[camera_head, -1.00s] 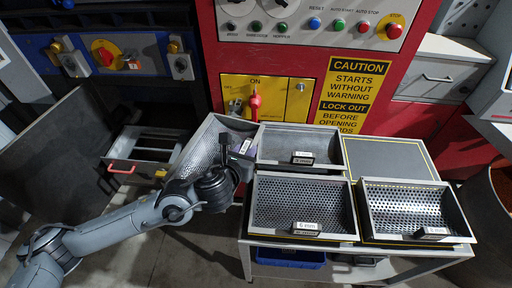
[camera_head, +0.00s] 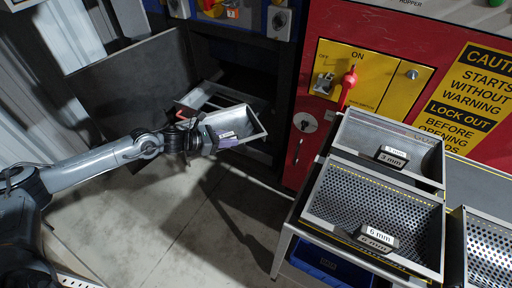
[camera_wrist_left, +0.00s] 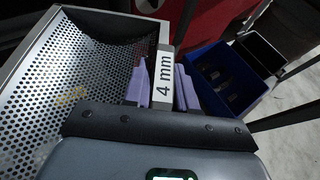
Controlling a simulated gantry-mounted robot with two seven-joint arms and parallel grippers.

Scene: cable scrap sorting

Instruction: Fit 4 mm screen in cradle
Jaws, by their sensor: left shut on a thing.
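My left gripper (camera_head: 205,142) is shut on the label tab of the 4 mm screen (camera_head: 241,120), a perforated metal tray. In the left wrist view, purple fingers clasp both sides of the "4 mm" label (camera_wrist_left: 165,70), and the perforated screen (camera_wrist_left: 75,75) extends to the left. The cradle (camera_head: 201,94), a pulled-out metal frame with a red handle, shows behind the screen at the machine's lower opening. The screen is in front of it and partly covers it. I cannot tell whether they touch. My right gripper is not in view.
The 3 mm screen (camera_head: 417,148) and 6 mm screen (camera_head: 318,196) sit on the table at right, beside another perforated screen (camera_head: 487,245). A blue bin (camera_head: 325,268) is below. A dark open door (camera_head: 130,82) stands left of the cradle. Floor between is clear.

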